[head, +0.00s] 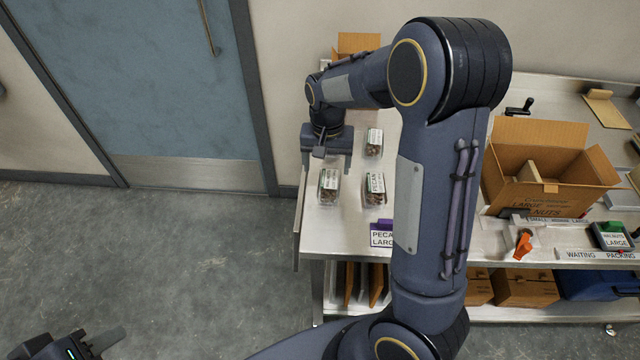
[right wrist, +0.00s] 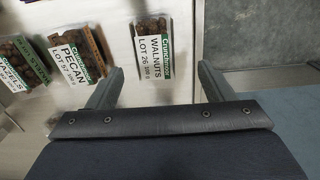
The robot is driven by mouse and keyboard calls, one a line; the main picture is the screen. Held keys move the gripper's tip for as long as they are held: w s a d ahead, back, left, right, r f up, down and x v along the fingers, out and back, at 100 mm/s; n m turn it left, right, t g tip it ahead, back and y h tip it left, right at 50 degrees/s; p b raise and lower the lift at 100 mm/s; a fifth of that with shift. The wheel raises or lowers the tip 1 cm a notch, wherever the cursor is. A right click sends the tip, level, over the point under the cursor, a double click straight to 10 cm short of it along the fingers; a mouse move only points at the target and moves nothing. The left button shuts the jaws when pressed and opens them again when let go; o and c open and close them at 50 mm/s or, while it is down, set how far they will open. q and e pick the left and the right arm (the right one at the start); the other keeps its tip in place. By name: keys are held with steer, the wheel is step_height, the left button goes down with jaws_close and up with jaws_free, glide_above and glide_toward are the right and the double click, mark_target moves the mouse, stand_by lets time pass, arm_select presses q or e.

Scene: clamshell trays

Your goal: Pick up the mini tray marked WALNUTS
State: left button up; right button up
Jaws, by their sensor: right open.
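The mini tray marked WALNUTS (right wrist: 152,60) is a clear clamshell of brown nuts with a white and green label. It lies on the metal table, lined up with the gap between my right fingers in the right wrist view. In the head view the matching tray (head: 329,187) is the left front one, its label too small to read. My right gripper (head: 326,158) is open and empty, just behind that tray; its fingers also show in the right wrist view (right wrist: 160,70). My left gripper (head: 100,342) is at the bottom left, over the floor, its jaw opening unclear.
A PECAN tray (head: 374,190) sits right of the walnuts, another tray (head: 374,142) behind it. A hazelnut tray (right wrist: 18,62) is at the right wrist view's left. The table's left edge is close to the walnuts. An open carton (head: 545,165) stands at right. My right arm hides the middle.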

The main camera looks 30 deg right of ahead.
mark_target(329, 179)
steer(key=f, duration=0.4)
steer(key=f+p, duration=0.1)
steer(key=f, duration=0.1)
steer(key=shift+s+d, duration=0.2)
steer(key=shift+d, duration=0.1)
steer(key=c, duration=1)
